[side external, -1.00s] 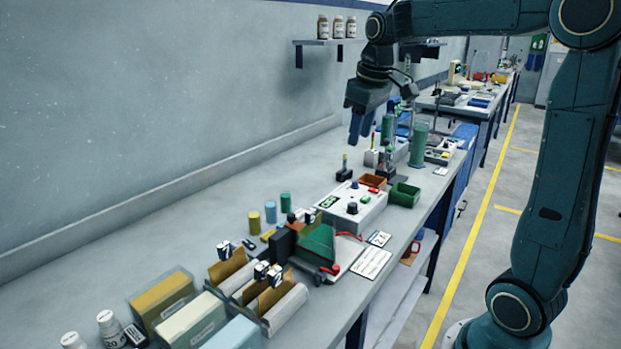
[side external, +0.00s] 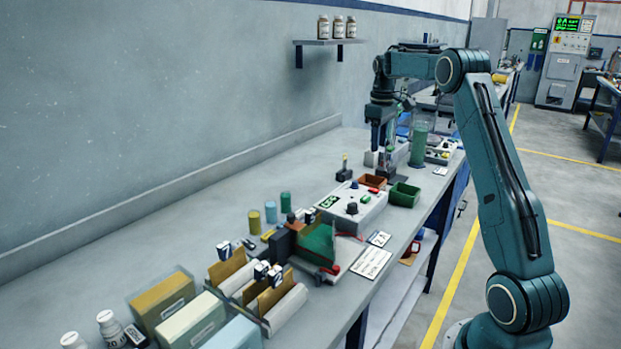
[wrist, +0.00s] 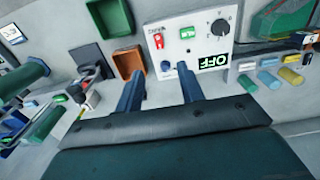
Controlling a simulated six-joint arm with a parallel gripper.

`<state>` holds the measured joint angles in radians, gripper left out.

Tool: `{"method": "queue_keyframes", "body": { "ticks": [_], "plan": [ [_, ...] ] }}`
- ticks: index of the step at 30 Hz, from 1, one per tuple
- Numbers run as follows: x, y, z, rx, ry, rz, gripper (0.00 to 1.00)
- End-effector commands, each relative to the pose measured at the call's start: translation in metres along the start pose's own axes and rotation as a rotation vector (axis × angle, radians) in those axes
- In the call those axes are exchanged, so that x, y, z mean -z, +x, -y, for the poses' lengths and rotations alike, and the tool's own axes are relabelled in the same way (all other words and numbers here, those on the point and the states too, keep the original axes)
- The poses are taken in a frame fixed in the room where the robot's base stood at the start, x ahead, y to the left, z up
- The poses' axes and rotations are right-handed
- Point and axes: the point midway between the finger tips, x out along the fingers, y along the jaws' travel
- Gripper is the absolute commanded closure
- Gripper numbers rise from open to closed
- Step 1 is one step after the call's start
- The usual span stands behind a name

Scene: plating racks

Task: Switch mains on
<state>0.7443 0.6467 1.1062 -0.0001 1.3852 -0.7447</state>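The white supply box (side external: 345,218) stands on the bench in the side view, with a dark knob (side external: 352,208) on top. The wrist view shows the same box (wrist: 200,48) with a red switch (wrist: 157,41), a green-lit element (wrist: 187,32), a dark dial (wrist: 218,27), a small blue knob (wrist: 167,66) and a display (wrist: 210,63) reading OFF. My gripper (wrist: 158,70) is open and empty; its two blue fingers point toward the box's edge. In the side view my gripper (side external: 379,143) is above the bench, beyond the box.
An orange-brown bin (side external: 372,181) and a green bin (side external: 404,195) sit close to the box. A green cylinder (side external: 418,150) stands behind them. A green sloped fixture (side external: 318,243) and several small cylinders lie nearer the camera.

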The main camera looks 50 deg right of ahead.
Motion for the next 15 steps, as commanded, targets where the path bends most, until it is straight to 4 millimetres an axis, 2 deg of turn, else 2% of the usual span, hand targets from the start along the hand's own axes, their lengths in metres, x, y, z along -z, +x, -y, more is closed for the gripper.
{"method": "queue_keyframes", "body": {
  "ticks": [11, 15],
  "plan": [
    [-0.001, 0.006, -0.004, 0.003, 0.0, 0.003, 0.62],
    [-0.001, 0.014, -0.004, 0.004, 0.0, 0.005, 0.62]
  ]
}}
